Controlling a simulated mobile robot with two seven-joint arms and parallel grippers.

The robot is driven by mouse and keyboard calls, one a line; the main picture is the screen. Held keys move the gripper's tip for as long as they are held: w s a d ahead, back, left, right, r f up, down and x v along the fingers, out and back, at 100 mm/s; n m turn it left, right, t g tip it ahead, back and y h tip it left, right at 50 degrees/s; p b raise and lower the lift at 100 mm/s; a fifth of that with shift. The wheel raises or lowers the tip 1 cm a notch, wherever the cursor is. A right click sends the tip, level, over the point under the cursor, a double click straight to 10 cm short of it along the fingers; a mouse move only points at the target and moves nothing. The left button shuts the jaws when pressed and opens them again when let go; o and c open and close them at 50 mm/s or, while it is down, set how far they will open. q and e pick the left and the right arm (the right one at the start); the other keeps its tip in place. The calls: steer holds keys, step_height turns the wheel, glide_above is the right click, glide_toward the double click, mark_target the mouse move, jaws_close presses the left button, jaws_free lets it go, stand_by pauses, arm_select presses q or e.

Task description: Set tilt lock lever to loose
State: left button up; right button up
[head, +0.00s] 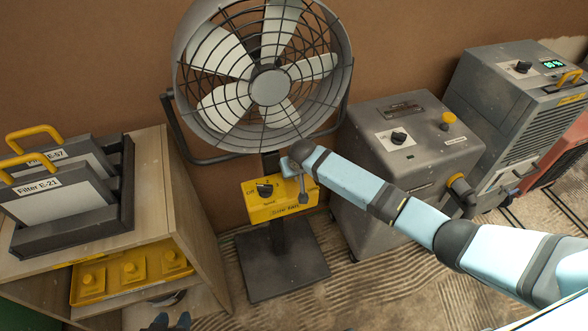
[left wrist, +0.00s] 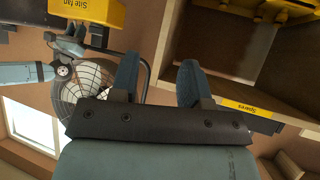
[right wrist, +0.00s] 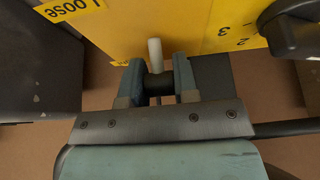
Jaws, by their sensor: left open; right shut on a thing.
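The yellow control box (head: 280,200) of the grey site fan (head: 268,85) stands on a stand with a dark foot. In the right wrist view the box (right wrist: 150,22) carries a "Loose" label (right wrist: 62,12). My right gripper (right wrist: 158,88) is shut on the dark grip of the tilt lock lever (right wrist: 155,55), whose pale rod runs to the box face.
A black speed dial (head: 265,190) sits on the box beside the lever. A wooden shelf (head: 185,200) with filters and yellow spares stands left, close to my left gripper. Bare floor lies in front.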

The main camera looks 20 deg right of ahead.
mark_target(298, 186)
steer(key=shift+s+r+t+p, duration=0.15)
steer(key=shift+s+t+p, duration=0.3)
steer(key=shift+t, duration=0.15)
steer(key=shift+s+t, duration=0.3)
steer(key=shift+t, duration=0.5)
steer(key=t, duration=0.1)
steer(key=s+t+b, duration=0.1)
steer(key=shift+f+t+b, duration=0.3)
steer(key=t+b, duration=0.2)
steer(key=b, duration=0.1)
steer(key=shift+s+f, duration=0.1)
steer(key=shift+s, duration=0.3)
steer(key=b, duration=0.1)
steer(key=t+b, duration=0.1)
steer(key=shift+s+t+b, duration=0.25)
steer(key=shift+t+b, duration=0.05)
steer(key=shift+b, duration=0.05)
arm_select(q)
steer(key=shift+w+d+f+t+h+b, duration=0.15)
steer(key=shift+f+t+b, duration=0.05)
steer(key=shift+f, duration=0.35)
steer(key=shift+w+d+f+t+h+b, duration=0.1)
steer(key=shift+f+t+h+b, duration=0.1)
steer(key=shift+f, duration=0.3)
arm_select(e)
steer(key=shift+d+r, duration=0.1)
steer(key=shift+r, duration=0.2)
steer(key=o, duration=0.9)
